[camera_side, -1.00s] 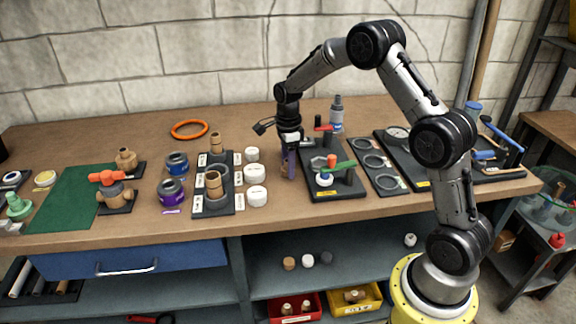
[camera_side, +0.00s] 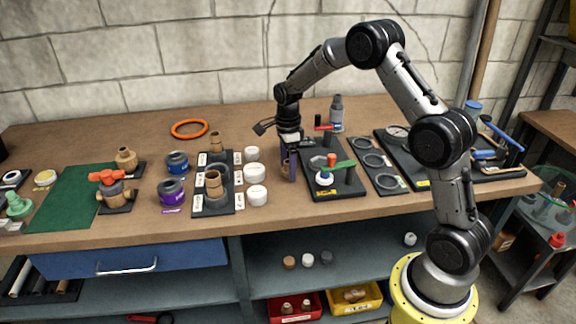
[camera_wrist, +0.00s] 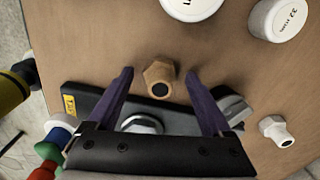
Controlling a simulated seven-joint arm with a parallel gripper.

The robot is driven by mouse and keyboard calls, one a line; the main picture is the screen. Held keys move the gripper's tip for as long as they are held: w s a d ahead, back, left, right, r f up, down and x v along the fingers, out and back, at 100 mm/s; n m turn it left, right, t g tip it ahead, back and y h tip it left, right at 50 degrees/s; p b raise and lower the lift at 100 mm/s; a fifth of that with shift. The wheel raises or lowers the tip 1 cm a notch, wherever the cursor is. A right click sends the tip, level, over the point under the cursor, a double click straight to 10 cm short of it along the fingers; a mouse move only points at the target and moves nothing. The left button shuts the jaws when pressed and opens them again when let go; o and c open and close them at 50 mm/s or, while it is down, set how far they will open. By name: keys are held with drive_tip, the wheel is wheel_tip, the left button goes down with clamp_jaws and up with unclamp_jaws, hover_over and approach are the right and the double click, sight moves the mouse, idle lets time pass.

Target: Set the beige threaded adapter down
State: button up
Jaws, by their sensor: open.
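The beige threaded adapter (camera_wrist: 159,72) stands on the bare wooden bench, its hex body and dark round bore facing the wrist camera. In the side view the adapter (camera_side: 285,168) is a small tan shape, partly hidden by a finger. My gripper (camera_wrist: 158,75) is open, with its purple fingers on either side of the adapter and a visible gap to each. In the side view my gripper (camera_side: 288,166) is low over the bench, just left of the black fixture board.
The black fixture board (camera_side: 340,190) with a green-handled valve stands close on the right. White caps (camera_side: 256,174) and a dark rack (camera_side: 214,203) of pipe fittings are on the left. A white fitting (camera_wrist: 277,130) lies nearby in the wrist view.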

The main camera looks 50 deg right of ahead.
drive_tip(key=s+a+r+n+t, duration=0.1)
drive_tip(key=s+a+r+n, duration=0.1)
drive_tip(key=r, duration=0.7)
drive_tip(key=s+a+r+n, duration=0.2)
drive_tip(key=s+r+n, duration=0.1)
drive_tip(key=r, duration=0.6)
drive_tip(key=s+a+r+n+t, duration=0.2)
drive_tip(key=s+a+r+n, duration=0.3)
drive_tip(key=s+n, duration=0.3)
drive_tip(key=s+a+f+n+t, duration=0.1)
drive_tip(key=s+a+n, duration=0.1)
drive_tip(key=s+n, duration=0.4)
drive_tip(key=s+a+f+n+t, duration=0.1)
drive_tip(key=s+a+f+n, duration=0.1)
drive_tip(key=s+n, duration=0.4)
drive_tip(key=s+a, duration=0.1)
drive_tip(key=s, duration=0.3)
drive_tip(key=shift+s+f+t, duration=0.25)
drive_tip(key=shift+s+t, duration=0.05)
drive_tip(key=shift+s, duration=0.1)
